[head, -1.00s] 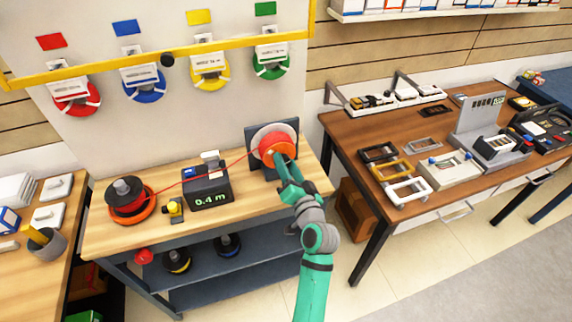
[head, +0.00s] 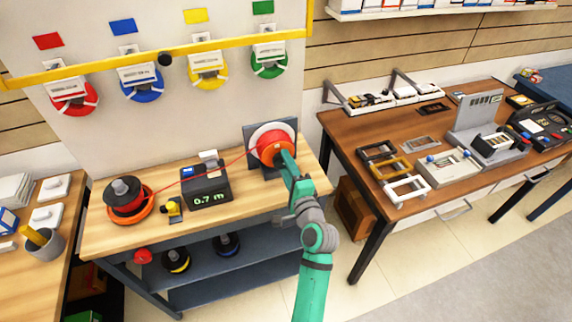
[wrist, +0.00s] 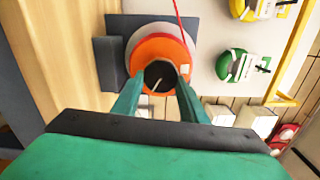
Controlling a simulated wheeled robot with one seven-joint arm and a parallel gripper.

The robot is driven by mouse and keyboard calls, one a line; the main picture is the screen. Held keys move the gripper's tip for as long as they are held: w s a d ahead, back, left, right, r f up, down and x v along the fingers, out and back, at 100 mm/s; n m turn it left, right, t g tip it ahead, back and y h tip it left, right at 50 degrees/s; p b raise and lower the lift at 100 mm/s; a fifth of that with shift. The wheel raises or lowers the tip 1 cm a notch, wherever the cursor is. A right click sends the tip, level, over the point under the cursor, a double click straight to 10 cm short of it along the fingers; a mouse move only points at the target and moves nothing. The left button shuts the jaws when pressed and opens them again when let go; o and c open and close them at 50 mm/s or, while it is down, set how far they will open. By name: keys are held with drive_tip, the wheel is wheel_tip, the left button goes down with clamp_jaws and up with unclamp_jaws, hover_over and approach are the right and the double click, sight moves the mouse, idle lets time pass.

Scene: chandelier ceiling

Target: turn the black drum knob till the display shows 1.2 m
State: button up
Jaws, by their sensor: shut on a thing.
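The drum (head: 262,132), orange with a pale rim, stands on a dark backplate at the bench's right end. In the wrist view the black knob (wrist: 161,74) is at the centre of the orange drum face (wrist: 141,54), with a pale line on it. My gripper (wrist: 156,92) has its two green fingers closed on either side of the knob. In the head view my gripper (head: 284,158) partly hides the drum and hides the knob. The display (head: 209,199) on the dark meter box reads 0.7 m. A red cable (head: 228,163) runs from the spool (head: 124,190) through the meter to the drum.
Coloured coils hang on the wall under a yellow rail (head: 185,49). A brown table (head: 345,127) with frames and devices stands to the right. A grey shelf below holds more spools.

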drive_tip(key=shift+d+f+m, duration=0.1)
drive_tip(key=shift+m, duration=1)
drive_tip(key=o, duration=1)
drive_tip(key=shift+o, duration=0.2)
drive_tip(key=v, duration=1)
drive_tip(key=shift+s, duration=0.4)
drive_tip(key=shift+d, duration=0.1)
